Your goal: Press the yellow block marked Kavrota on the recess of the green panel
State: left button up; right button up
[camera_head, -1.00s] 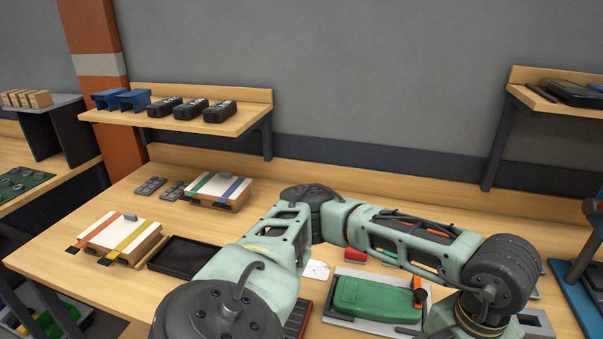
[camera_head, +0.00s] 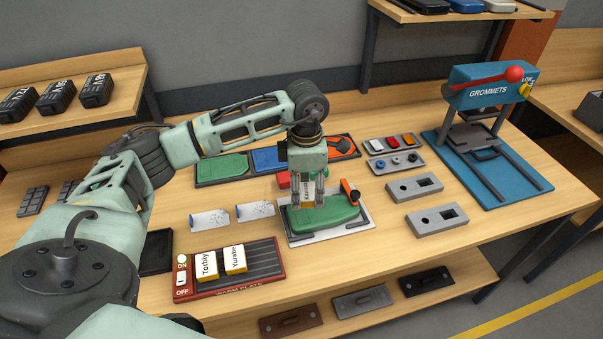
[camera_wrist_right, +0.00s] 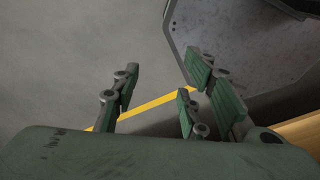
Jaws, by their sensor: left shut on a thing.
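The green panel (camera_head: 338,207) lies on a grey plate on the bench in the head view, with an orange-and-black lever clamp (camera_head: 350,191) at its right end. My left gripper (camera_head: 307,203) points down over the panel's left-middle part. It is shut on a yellow block (camera_head: 307,192) with a white label, which I cannot read for certain. Fingers and block hide the recess, and I cannot tell whether the block touches the panel. My right gripper (camera_wrist_right: 165,100) shows in the right wrist view with fingers apart and nothing between them, above the floor.
A red warm plate (camera_head: 265,280) at front left carries two yellow blocks, marked Torbly (camera_head: 206,266) and another name (camera_head: 235,260). Two white cards (camera_head: 210,219) lie behind it. Grey fixtures (camera_head: 437,218) and a blue grommet press (camera_head: 490,165) stand right.

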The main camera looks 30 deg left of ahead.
pick_arm(q)
jog(key=shift+w+a+n, duration=0.15)
jog(key=shift+a+n, duration=0.7)
jog(key=shift+n, duration=0.15)
jog(key=shift+a+f, duration=0.1)
jog(key=shift+f, duration=0.15)
jog(key=shift+f+b, duration=0.55)
jog(key=shift+f, duration=0.35)
notch_tip(320, 180, down, 3)
jog(key=shift+f+b, duration=0.15)
jog(key=shift+b, duration=0.8)
jog(key=shift+f+b, duration=0.6)
jog(key=shift+f, duration=0.1)
pick_arm(e)
jog(key=f, duration=0.2)
jog(key=s+f, duration=0.1)
jog(key=shift+a+f, duration=0.35)
jog(key=shift+f, duration=0.05)
jog(key=shift+d, duration=0.15)
pick_arm(q)
jog(key=shift+f+b, duration=0.35)
jog(key=shift+b, duration=0.4)
pick_arm(e)
jog(key=shift+a+f, duration=0.2)
jog(key=shift+f, duration=0.5)
